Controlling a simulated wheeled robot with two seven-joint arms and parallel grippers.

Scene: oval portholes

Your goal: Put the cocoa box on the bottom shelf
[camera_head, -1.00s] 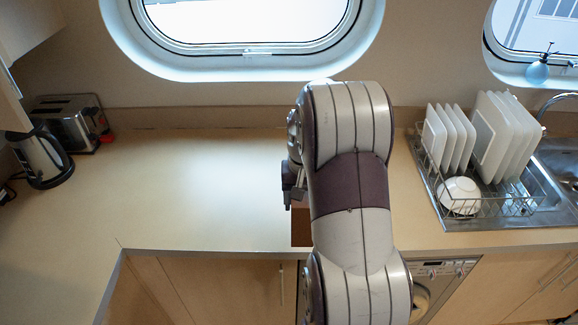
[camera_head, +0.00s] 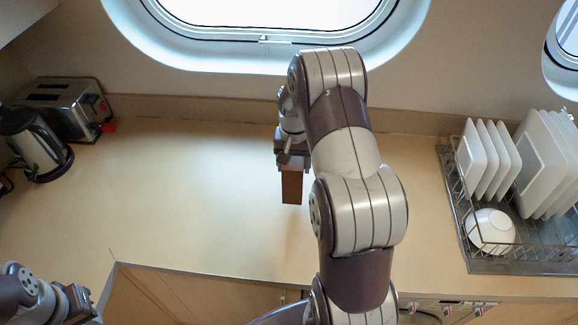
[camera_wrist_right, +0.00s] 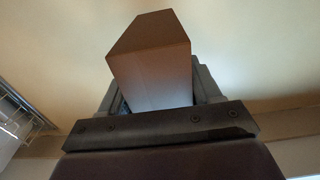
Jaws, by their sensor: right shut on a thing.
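The cocoa box (camera_head: 292,187), a brown block, hangs upright below my right gripper (camera_head: 292,164) in the head view, over the counter. Its front carries no readable print. In the right wrist view the box (camera_wrist_right: 150,70) sticks out from between the fingers of my right gripper (camera_wrist_right: 155,98), which is shut on it. My left gripper (camera_head: 78,303) is at the bottom left corner of the head view, with no object seen in it; its finger gap is not clear. No bottom shelf is recognisable in either view.
The counter (camera_head: 180,200) is clear left of the box. A toaster (camera_head: 62,108) and kettle (camera_head: 35,143) stand at the back left. A dish rack (camera_head: 470,240) with plates and a bowl (camera_head: 490,231) is at the right. The wall and porthole (camera_head: 265,40) lie behind.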

